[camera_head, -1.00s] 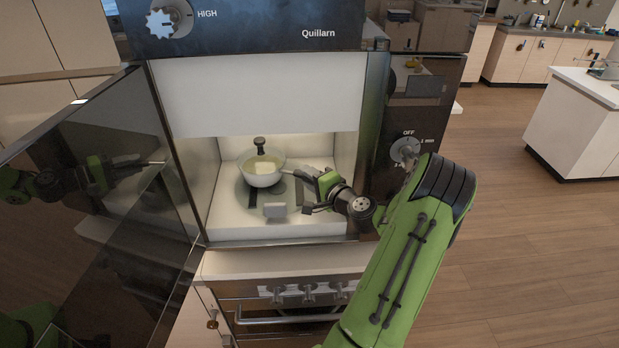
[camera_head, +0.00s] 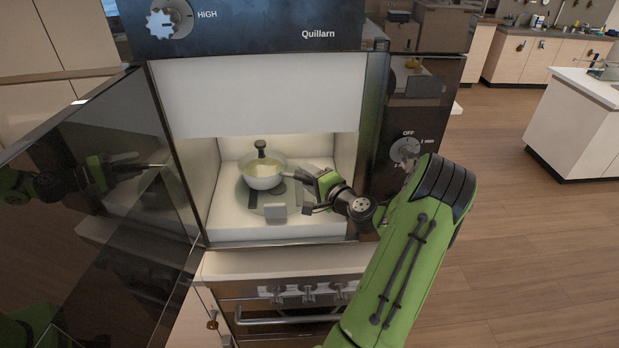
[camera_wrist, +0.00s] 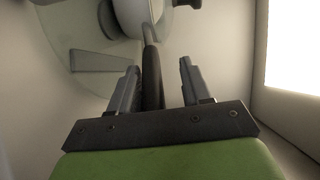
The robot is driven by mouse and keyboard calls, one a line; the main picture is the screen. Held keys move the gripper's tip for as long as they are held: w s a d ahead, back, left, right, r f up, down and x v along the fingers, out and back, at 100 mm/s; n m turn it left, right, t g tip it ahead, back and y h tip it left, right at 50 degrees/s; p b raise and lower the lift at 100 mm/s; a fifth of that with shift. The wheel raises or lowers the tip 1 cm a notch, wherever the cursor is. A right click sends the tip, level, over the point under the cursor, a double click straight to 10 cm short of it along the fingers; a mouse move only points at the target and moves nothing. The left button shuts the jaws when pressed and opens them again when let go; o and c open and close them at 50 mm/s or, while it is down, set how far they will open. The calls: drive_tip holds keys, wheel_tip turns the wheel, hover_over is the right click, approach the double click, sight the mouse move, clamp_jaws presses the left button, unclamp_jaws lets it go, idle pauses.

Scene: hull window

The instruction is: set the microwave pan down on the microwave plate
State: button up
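The microwave pan (camera_head: 262,183) is a small white pan under a glass lid with a dark knob (camera_head: 261,146). It is inside the open microwave, over the back part of the round glass microwave plate (camera_head: 244,196), and appears to rest on it. My gripper (camera_head: 305,178) reaches in from the right at the pan's handle. In the wrist view the dark handle (camera_wrist: 152,78) lies between the two fingers of my gripper (camera_wrist: 157,78), with a clear gap on its right side. The plate (camera_wrist: 62,30) and the pan's edge (camera_wrist: 133,12) show beyond, partly cut off.
The microwave door (camera_head: 95,190) stands open at the left. The cavity's right wall (camera_head: 345,165) is close to my wrist. A small pale block-like part (camera_head: 276,211) is at the plate's front. A control dial (camera_head: 404,150) is on the right panel.

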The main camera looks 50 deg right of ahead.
drive_tip(key=shift+s+a+r, duration=0.1)
drive_tip(key=shift+s, duration=0.3)
drive_tip(key=shift+w, duration=0.2)
drive_tip(key=shift+w, duration=0.2)
drive_tip(key=o, duration=0.6)
drive_tip(key=shift+f, duration=0.2)
drive_tip(key=o, duration=0.4)
drive_tip(key=shift+r, duration=0.1)
